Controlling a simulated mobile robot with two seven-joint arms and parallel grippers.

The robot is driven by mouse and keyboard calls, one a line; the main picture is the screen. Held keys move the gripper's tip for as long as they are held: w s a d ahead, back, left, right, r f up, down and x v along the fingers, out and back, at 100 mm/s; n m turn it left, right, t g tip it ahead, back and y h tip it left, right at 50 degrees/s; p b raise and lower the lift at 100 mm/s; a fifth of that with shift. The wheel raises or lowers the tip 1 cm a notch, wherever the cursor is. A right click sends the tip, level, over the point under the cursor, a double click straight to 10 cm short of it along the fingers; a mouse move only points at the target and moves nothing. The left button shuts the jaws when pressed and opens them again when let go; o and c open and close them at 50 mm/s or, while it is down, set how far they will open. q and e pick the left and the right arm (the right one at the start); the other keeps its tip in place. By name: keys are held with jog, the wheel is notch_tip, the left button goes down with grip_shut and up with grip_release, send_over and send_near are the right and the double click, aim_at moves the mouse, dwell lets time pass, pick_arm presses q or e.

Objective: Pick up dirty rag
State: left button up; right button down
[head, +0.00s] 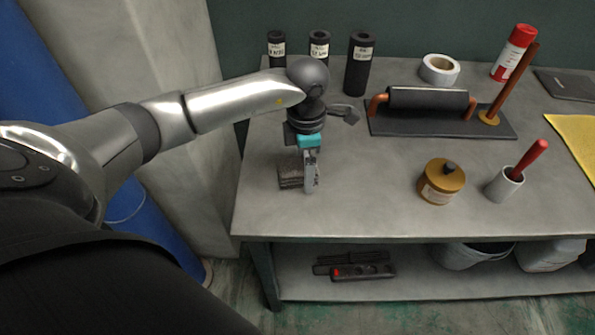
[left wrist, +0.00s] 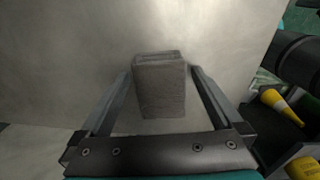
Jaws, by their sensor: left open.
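The dirty rag (head: 289,177) is a grey-brown folded cloth near the left end of the workbench. In the left wrist view the rag (left wrist: 160,90) is a grey folded block between my two fingers, with a gap to each finger. My left gripper (head: 306,181) points down at the bench beside and over the rag, and partly hides it in the head view. The left wrist view shows the gripper (left wrist: 160,76) open, with one finger on each side of the rag. My right gripper is not in view.
The workbench (head: 365,215) has bare room right of the rag. A brass tin (head: 441,181) and a white cup (head: 503,185) with a red-handled tool stand farther right. Behind are a dark fixture with a copper pipe (head: 378,104), black cylinders (head: 359,65) and a tape roll (head: 439,69).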

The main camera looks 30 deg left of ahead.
pick_arm(q)
jog(key=shift+f, duration=0.4)
jog(key=c, duration=1.3)
